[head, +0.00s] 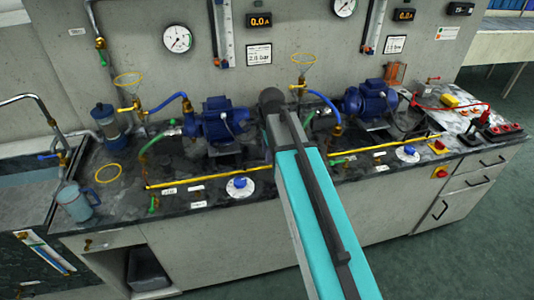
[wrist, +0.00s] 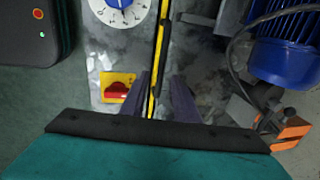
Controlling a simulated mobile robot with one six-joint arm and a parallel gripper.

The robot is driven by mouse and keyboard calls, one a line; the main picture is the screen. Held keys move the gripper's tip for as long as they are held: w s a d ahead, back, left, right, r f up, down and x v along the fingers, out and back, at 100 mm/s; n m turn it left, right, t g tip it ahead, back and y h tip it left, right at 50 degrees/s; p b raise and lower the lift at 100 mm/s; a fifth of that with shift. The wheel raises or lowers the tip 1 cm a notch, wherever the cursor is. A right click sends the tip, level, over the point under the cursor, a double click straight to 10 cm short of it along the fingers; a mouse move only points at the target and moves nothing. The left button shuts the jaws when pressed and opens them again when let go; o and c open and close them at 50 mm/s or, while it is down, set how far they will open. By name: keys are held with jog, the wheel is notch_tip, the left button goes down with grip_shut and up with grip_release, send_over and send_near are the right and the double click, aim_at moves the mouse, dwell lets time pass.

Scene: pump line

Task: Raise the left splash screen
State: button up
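The left splash screen shows as a yellow-edged bar (head: 190,181) lying low along the front of the bench, before the left blue pump. My arm hides its right end in the head view. In the wrist view a yellow bar (wrist: 153,95) runs lengthwise between the two dark fingers of my gripper (wrist: 159,82). The fingers stand apart, with a gap on both sides of the bar. I cannot tell how far above the bar they are. In the head view my gripper is hidden behind my arm.
A blue-knobbed dial (head: 238,185) sits at the bench front. A red switch on a yellow plate (wrist: 117,90) is left of the fingers in the wrist view. A blue motor (wrist: 287,45) and orange part (wrist: 290,132) are to the right. A blue jug (head: 76,203) stands far left.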

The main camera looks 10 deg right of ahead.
jog(key=shift+w+f, duration=0.1)
jog(key=shift+f, duration=0.45)
grip_shut()
notch_tip(320, 180, up, 26)
jog(key=p, duration=1.2)
jog(key=shift+w+r+p, duration=0.15)
jog(key=shift+r+p, duration=0.05)
jog(key=shift+p, duration=0.15)
jog(key=shift+r, duration=0.1)
